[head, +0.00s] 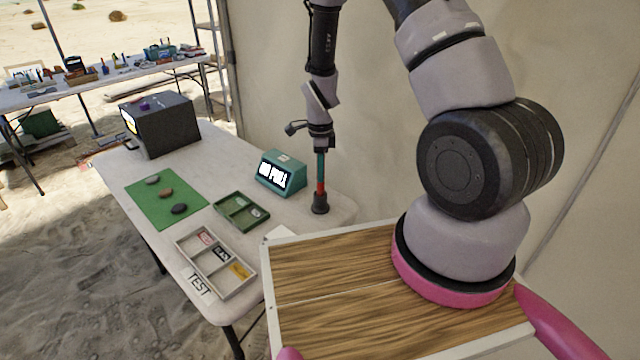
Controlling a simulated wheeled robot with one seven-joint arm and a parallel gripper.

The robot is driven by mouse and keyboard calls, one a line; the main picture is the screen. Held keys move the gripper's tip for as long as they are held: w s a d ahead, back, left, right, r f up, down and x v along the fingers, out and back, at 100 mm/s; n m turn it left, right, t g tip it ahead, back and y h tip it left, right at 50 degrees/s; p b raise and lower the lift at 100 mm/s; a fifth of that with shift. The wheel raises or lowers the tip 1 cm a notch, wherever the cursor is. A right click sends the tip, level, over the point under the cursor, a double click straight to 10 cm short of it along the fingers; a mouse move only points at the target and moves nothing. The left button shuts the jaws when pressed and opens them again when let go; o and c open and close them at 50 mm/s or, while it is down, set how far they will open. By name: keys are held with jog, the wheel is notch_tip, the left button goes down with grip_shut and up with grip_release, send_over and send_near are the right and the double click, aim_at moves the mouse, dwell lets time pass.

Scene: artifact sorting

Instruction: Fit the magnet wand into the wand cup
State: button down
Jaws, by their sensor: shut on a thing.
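The magnet wand (320,168) is a thin upright rod with a teal upper part and a red lower part. My gripper (319,148) is shut on its top end and points straight down. The wand cup (320,203) is a small dark cup with a wider foot, standing on the white table near its right end. The red lower end of the wand is at the cup's mouth, in line with it. I cannot tell how deep the tip sits inside the cup.
A teal display box (281,174) stands just left of the wand. A green tray (241,212), a white sectioned tray (215,262), a green mat (166,198) with stones and a dark grey box (159,124) lie further left. Bare table surrounds the cup.

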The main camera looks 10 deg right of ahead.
aim_at(320, 188)
jog(key=shift+f, duration=2.05)
jog(key=shift+f, duration=0.15)
jog(key=c, duration=0.7)
grip_release()
